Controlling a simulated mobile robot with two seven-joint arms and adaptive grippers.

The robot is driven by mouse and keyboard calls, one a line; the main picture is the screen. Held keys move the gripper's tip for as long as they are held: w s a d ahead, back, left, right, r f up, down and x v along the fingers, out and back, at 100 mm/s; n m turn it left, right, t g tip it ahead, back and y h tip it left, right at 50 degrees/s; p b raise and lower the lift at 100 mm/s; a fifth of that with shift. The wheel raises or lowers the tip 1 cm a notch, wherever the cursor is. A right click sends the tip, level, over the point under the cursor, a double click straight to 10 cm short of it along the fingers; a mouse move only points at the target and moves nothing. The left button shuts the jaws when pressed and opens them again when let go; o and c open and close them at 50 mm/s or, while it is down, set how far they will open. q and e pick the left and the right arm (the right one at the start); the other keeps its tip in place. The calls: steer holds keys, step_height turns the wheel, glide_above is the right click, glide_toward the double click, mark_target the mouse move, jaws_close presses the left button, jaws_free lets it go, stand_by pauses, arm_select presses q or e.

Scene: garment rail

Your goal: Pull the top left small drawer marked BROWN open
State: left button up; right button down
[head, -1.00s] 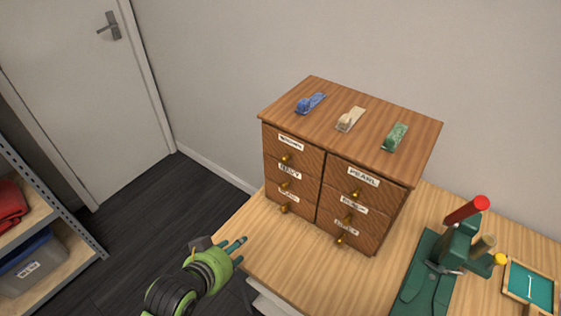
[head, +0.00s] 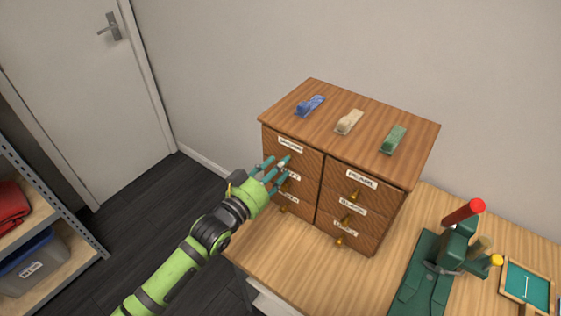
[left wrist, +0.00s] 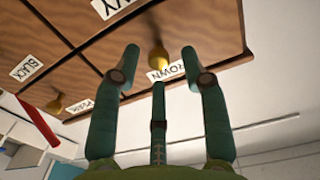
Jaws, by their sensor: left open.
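The BROWN drawer (head: 302,157) is the top left small drawer of a wooden cabinet. It is shut and its white label (head: 290,144) shows. Its brass knob is covered by my fingers in the head view, but the knob (left wrist: 158,58) shows in the left wrist view, between the spread fingertips, beside the BROWN label (left wrist: 166,72). My left gripper (head: 277,168) is open and empty, its teal fingers in front of the drawer's knob. I cannot tell whether any finger touches it. My right gripper is not in view.
The cabinet (head: 372,117) stands on a wooden table (head: 300,265), with blue, cream and green pieces on top. Other knobbed drawers lie below and to the right. A green stand with a red handle (head: 463,213) is at the right. A shelf (head: 60,268) stands far left.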

arm_select(q)
steer(key=shift+x, duration=0.8)
jaws_close()
